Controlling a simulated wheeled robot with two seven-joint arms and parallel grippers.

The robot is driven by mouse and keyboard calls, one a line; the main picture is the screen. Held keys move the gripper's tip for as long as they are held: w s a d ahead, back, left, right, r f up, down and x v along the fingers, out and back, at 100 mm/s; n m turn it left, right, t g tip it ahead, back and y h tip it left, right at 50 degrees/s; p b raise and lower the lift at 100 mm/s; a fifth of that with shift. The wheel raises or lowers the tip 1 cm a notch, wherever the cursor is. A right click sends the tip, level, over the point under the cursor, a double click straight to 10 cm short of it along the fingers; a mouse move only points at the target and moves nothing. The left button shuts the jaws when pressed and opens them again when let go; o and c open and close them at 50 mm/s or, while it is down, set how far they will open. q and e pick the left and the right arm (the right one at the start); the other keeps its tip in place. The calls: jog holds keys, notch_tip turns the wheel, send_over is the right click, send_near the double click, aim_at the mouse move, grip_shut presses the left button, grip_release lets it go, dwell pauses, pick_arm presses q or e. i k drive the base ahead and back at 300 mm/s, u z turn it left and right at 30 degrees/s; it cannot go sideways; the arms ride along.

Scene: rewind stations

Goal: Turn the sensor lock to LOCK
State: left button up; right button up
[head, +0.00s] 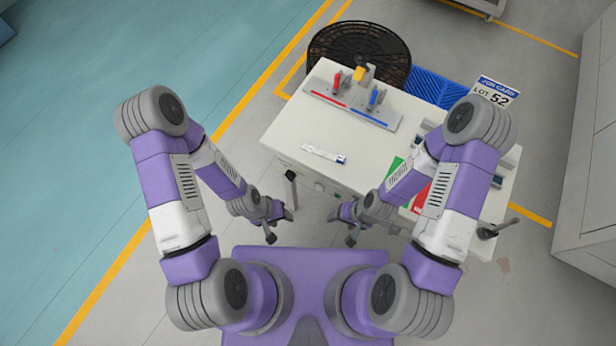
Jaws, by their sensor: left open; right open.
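A white bench (275,135) stands ahead of me. I cannot tell for sure which part is the sensor lock, and no LOCK lettering is readable. A grey plate (352,104) at the back of the bench carries a red lever (337,82) with a red strip and a blue lever (374,98) with a blue strip. A yellow part (359,73) stands behind them. My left gripper (280,226) is open and empty, in front of the bench. My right gripper (343,227) is open and empty beside it. Both are apart from the plate.
A white and blue stick-like item (323,154) lies on the bench top. Dark handles (291,188) (498,228) stick out at the bench front. Green and red areas (420,196) lie partly behind my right arm. A job card (496,91), blue pallet (436,86) and black round grille (330,42) are behind.

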aim_at(291, 176)
jog(key=z, duration=1.85)
jog(key=k, duration=1.4)
jog(key=u, duration=1.95)
jog(key=i, duration=0.5)
jog(key=u, duration=0.05)
